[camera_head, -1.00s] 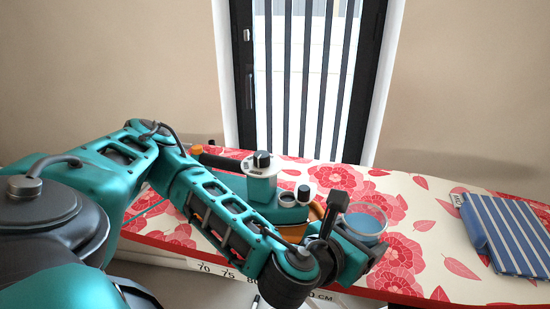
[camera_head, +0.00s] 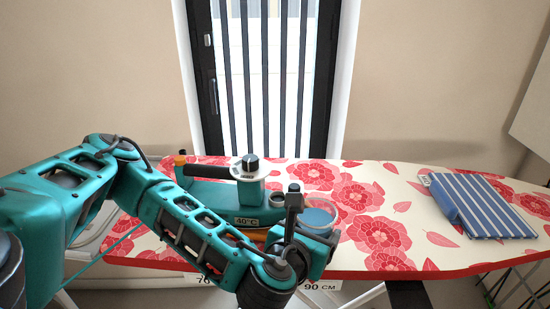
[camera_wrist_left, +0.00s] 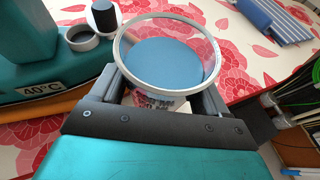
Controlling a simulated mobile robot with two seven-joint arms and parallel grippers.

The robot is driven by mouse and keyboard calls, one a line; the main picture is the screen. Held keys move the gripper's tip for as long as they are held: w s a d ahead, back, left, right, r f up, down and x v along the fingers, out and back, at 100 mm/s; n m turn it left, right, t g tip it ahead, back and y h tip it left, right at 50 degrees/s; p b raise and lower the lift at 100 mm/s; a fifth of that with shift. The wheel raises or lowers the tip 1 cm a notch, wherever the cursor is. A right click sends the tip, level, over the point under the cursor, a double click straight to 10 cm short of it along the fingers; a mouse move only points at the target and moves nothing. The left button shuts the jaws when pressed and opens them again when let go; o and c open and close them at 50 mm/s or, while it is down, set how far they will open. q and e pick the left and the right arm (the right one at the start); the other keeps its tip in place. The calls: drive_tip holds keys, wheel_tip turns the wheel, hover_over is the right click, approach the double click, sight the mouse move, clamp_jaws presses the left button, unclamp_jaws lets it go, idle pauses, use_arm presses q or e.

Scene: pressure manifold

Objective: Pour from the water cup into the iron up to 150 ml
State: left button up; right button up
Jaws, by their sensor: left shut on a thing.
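The water cup (camera_head: 321,212) is a clear round cup with blue water in it. My left gripper (camera_head: 306,225) is shut on it at the near side of the iron's right end. In the left wrist view the cup (camera_wrist_left: 168,62) appears upright between the fingers of my left gripper (camera_wrist_left: 160,100), its water surface level. The iron (camera_head: 210,192) is teal with orange below and a 40°C label. In the left wrist view the iron (camera_wrist_left: 25,45) is at left, with a round ringed opening (camera_wrist_left: 82,38) close to the cup's rim. My right gripper is out of view.
The ironing board (camera_head: 400,240) has a red flower pattern and carries the iron. A folded blue striped cloth (camera_head: 485,205) lies at its right. The board between cup and cloth is clear. A barred window (camera_head: 265,80) is behind.

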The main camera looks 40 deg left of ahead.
sight(325, 202)
use_arm(q)
drive_tip(key=shift+w+d+r+n+y, duration=0.1)
drive_tip(key=shift+w+n+y, duration=0.5)
drive_tip(key=shift+y, duration=0.3)
drive_tip(key=shift+w+r+n+g+y+p, duration=0.3)
drive_tip(key=shift+w+n+y, duration=0.1)
drive_tip(key=shift+n+y, duration=0.2)
drive_tip(key=shift+w+r+n+g+y+p, duration=0.2)
drive_tip(key=shift+w+n+g+y, duration=0.15)
drive_tip(key=shift+n+y, duration=0.25)
drive_tip(key=r+n+y, duration=0.1)
drive_tip(key=w+r+n+g+y, duration=0.1)
drive_tip(key=r, duration=0.1)
drive_tip(key=shift+w+r+n+g+y+p, duration=0.1)
drive_tip(key=shift+n+g+y+p, duration=0.15)
drive_tip(key=shift+n+y+p, duration=0.1)
drive_tip(key=shift+r+n+g+y, duration=0.45)
drive_tip(key=shift+r+n+g, duration=0.1)
drive_tip(key=shift+r, duration=0.3)
drive_tip(key=shift+a, duration=0.25)
drive_tip(key=a+r+h, duration=0.1)
drive_tip(key=n+g+h, duration=0.1)
drive_tip(key=h, duration=0.1)
drive_tip(key=shift+w+a+r+n, duration=0.15)
drive_tip(key=shift+a+r+n, duration=0.15)
drive_tip(key=shift+a+r, duration=0.1)
